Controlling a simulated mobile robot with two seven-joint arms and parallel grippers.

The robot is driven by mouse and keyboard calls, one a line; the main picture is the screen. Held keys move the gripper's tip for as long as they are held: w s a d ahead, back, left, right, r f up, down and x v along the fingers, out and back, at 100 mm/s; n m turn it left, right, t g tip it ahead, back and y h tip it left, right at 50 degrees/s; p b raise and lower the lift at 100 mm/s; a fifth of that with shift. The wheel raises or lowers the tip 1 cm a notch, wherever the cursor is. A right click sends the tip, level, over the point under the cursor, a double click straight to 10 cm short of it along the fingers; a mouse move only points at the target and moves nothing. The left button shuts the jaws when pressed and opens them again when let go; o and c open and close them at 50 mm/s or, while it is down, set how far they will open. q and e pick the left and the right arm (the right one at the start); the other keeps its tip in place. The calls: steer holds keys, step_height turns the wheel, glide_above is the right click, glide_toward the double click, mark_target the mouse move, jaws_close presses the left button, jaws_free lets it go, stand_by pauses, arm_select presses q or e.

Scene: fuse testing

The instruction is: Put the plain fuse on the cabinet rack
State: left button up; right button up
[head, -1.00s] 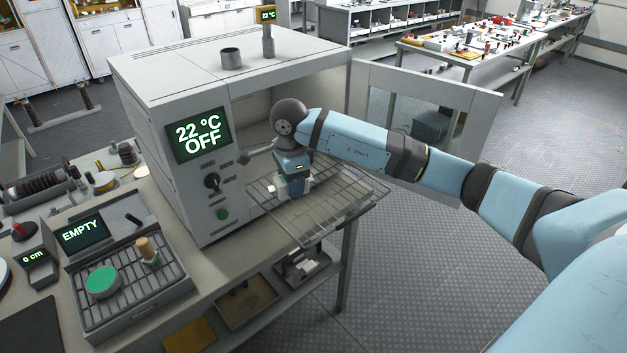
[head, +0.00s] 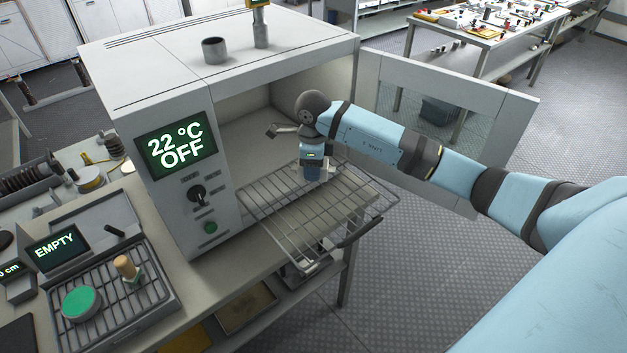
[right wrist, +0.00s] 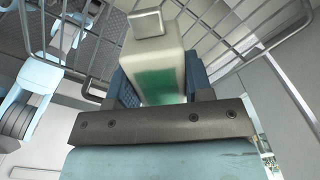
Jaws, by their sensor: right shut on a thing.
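The heating cabinet (head: 187,190) stands open with its wire rack (head: 290,222) slid partly out of the front. My right gripper (head: 316,176) points down over the inner part of the rack in the head view. It is shut on a pale, block-like fuse (right wrist: 150,45) with a green patch and a metal end cap, seen in the right wrist view. The rack's wires (right wrist: 238,35) show close around the fuse there. I cannot tell whether the fuse touches the rack. The gripper hides most of the fuse in the head view. My left gripper is not in view.
The cabinet door (head: 455,110) hangs open at the right, behind my right arm. A tray with a grid (head: 110,318) at lower left holds a green disc (head: 82,303) and a tan-topped piece (head: 127,268). Its screen (head: 56,247) reads EMPTY.

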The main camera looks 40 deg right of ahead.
mark_target(313, 191)
steer(key=shift+f, duration=0.6)
step_height(313, 191, down, 4)
steer(key=shift+f+p, duration=0.2)
steer(key=shift+p, duration=0.3)
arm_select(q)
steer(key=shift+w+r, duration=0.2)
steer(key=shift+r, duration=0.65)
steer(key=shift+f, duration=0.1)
arm_select(e)
steer(key=shift+f, duration=0.1)
steer(key=shift+f, duration=0.15)
steer(key=o, duration=1.1)
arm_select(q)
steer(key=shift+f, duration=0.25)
